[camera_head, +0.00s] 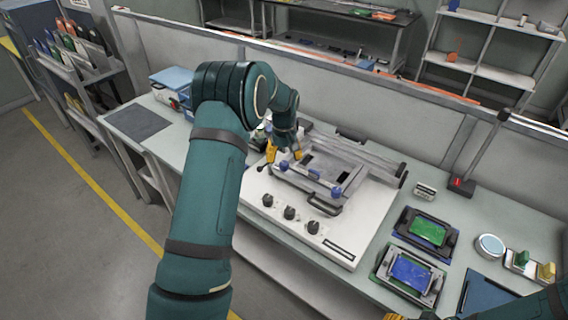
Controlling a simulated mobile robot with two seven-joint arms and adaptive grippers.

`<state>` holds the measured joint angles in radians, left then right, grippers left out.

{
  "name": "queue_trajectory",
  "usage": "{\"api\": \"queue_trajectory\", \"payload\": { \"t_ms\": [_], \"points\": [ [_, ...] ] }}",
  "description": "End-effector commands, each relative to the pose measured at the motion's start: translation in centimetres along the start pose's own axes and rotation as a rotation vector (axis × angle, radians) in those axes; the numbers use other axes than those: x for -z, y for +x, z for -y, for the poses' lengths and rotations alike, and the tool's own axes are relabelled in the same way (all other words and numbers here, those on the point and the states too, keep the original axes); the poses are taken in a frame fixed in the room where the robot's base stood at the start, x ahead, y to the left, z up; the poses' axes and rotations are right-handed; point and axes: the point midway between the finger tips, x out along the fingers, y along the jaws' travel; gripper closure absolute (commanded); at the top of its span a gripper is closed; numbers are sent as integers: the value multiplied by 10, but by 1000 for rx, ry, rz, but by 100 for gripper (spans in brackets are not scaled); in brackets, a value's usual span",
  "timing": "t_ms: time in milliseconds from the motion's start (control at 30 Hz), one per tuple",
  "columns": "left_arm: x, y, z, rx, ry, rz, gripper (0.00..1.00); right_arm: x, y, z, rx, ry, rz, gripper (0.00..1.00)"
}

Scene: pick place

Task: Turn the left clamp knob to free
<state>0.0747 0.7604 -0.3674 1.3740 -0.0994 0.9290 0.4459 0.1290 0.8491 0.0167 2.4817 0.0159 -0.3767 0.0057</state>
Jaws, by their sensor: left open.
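A white station with a grey metal clamp frame (322,180) stands on the bench in the middle of the head view. Blue knobs sit along the frame's front bar: a left one (284,166), a middle one (313,175) and a right one (336,192). My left gripper (284,156), with yellow fingertips, is open just above the frame's left end, close to the left blue knob. I cannot tell if it touches the knob. Only a small yellow and dark piece of my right gripper (408,316) shows at the bottom edge.
Black knobs (289,213) line the station's front. To its right lie a green board in a black holder (406,226) and a blue board in a grey holder (383,263). A round tin (490,246) is farther right. A low partition (400,110) runs behind the bench.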

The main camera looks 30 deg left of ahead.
Motion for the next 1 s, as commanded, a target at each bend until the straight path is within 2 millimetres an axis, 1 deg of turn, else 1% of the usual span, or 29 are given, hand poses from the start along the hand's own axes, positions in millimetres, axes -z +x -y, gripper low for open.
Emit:
{"api": "queue_trajectory", "payload": {
  "t_ms": [33, 200, 300, 400, 600, 1000],
  "points": [
    [1, -12, 0, -2, 0, -4, 39, 0, 0, 0, 0, 0, 0, 53],
    [0, -46, 0, -2, 0, -3, 39, 0, 0, 0, 0, 0, 0, 53],
    [0, -62, 0, 0, 0, -1, 39, 0, 0, 0, 0, 0, 0, 53],
    [0, -73, 0, 0, 0, 0, 39, 0, 0, 0, 0, 0, 0, 53],
    [-1, -82, 0, 2, 0, 2, 39, 0, 0, 0, 0, 0, 0, 53],
    [-1, -82, 0, 2, 0, 2, 39, 0, 0, 0, 0, 0, 0, 53]
  ]
}}
